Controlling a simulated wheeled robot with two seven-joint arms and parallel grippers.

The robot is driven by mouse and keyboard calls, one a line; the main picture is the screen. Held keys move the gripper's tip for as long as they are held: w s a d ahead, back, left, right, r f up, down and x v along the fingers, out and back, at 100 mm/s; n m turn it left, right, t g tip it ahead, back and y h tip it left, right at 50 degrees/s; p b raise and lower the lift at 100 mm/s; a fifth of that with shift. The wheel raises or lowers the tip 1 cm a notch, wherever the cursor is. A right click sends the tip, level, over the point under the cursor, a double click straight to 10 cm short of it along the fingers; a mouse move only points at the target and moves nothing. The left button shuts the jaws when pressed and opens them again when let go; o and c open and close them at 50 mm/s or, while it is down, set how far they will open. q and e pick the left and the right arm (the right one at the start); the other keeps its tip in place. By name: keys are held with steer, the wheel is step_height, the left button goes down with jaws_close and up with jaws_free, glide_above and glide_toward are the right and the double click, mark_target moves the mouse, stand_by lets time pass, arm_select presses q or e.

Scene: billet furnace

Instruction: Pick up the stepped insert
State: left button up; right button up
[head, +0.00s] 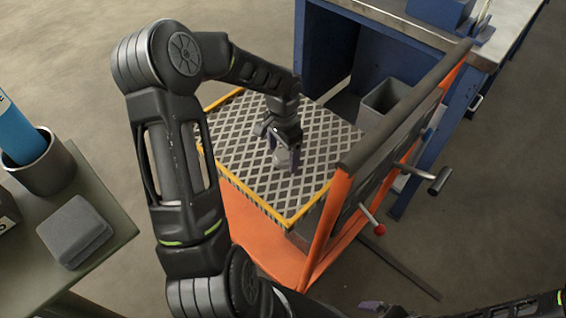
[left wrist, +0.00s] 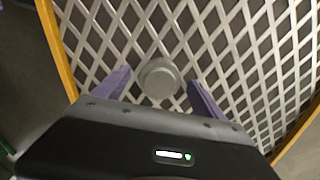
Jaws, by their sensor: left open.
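The stepped insert, a grey round piece with a smaller raised step (left wrist: 160,77), sits on the diamond-patterned platform (head: 240,118) in the left wrist view. My left gripper (head: 282,158) is open above the platform, pointing down. In the left wrist view its two purple fingers (left wrist: 158,88) stand apart, on either side of the insert, with gaps to both. I cannot tell whether they touch the platform. In the head view the gripper largely hides the insert.
The platform has a yellow rim and rests on an orange cart (head: 262,240) with a dark push bar (head: 405,112). A blue workbench (head: 330,45) and a grey bin (head: 382,100) stand behind. A green table (head: 105,210) at left holds a grey block (head: 75,230) and a cup (head: 45,165).

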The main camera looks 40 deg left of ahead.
arm_select(q)
steer(key=shift+c, duration=0.2)
stand_by(0.5)
jaws_close()
stand_by(0.6)
